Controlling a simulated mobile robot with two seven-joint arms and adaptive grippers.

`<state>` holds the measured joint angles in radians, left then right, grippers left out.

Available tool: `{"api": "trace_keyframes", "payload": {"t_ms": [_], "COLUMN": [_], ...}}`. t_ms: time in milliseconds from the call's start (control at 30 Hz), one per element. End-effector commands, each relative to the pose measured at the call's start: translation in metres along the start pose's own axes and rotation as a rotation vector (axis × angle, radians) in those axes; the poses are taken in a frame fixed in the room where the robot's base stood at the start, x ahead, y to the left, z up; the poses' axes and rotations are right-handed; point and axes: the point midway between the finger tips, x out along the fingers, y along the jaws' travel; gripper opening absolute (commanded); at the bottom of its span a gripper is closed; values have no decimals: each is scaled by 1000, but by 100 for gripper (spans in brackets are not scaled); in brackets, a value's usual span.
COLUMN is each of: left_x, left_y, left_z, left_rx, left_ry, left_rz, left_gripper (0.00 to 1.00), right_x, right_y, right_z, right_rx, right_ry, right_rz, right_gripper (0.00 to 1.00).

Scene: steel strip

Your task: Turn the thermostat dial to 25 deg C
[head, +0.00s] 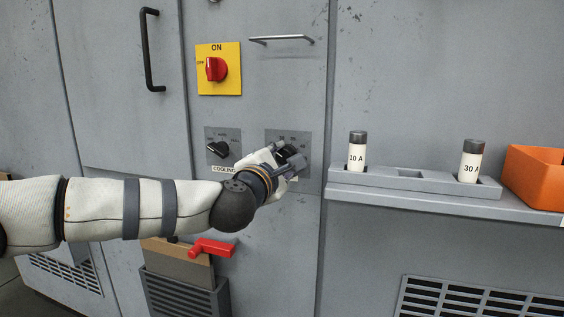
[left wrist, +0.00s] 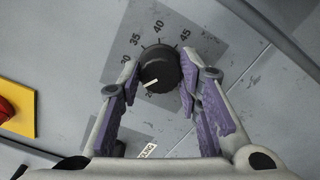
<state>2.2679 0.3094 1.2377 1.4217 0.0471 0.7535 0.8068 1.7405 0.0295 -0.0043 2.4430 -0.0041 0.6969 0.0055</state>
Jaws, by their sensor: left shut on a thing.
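The thermostat dial (left wrist: 160,68) is a round black knob on a grey scale plate (left wrist: 190,38). The marks 30, 35, 40 and 45 show around its upper side in the left wrist view. Its white pointer line aims to the lower left, below the 30; the lower scale there is partly hidden by a finger, so I cannot read the exact value. My left gripper (left wrist: 158,80) is shut on the dial, with a purple-padded finger on each side. In the head view my left gripper (head: 287,160) covers much of the dial and plate.
A COOLING selector (head: 217,149) sits left of the dial. Above is a red switch (head: 216,69) on a yellow plate, and a metal handle (head: 281,39). A red lever (head: 212,247) is below my arm. A fuse shelf (head: 415,183) and orange bin (head: 537,177) are right.

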Motion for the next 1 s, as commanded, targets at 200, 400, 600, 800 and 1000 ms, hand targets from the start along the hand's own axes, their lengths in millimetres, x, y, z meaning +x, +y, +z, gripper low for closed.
{"api": "trace_keyframes", "payload": {"t_ms": [200,400,600,800,1000], "left_x": [0,0,0,0,-3], "left_y": [0,1,1,1,0], "left_z": [1,1,2,1,0], "left_rx": [-27,-29,-28,-27,-27], "left_ry": [-2,-2,-3,-1,-1], "left_rz": [0,1,1,1,0], "left_gripper": [4,4,38,52,52], "right_x": [1,1,1,1,1], "right_y": [0,0,0,0,0], "right_z": [0,0,0,0,0], "right_rx": [0,0,0,0,0], "right_ry": [-3,-2,-2,-2,-2], "right_rz": [0,0,0,0,0], "right_gripper": [40,40,40,40,40]}}
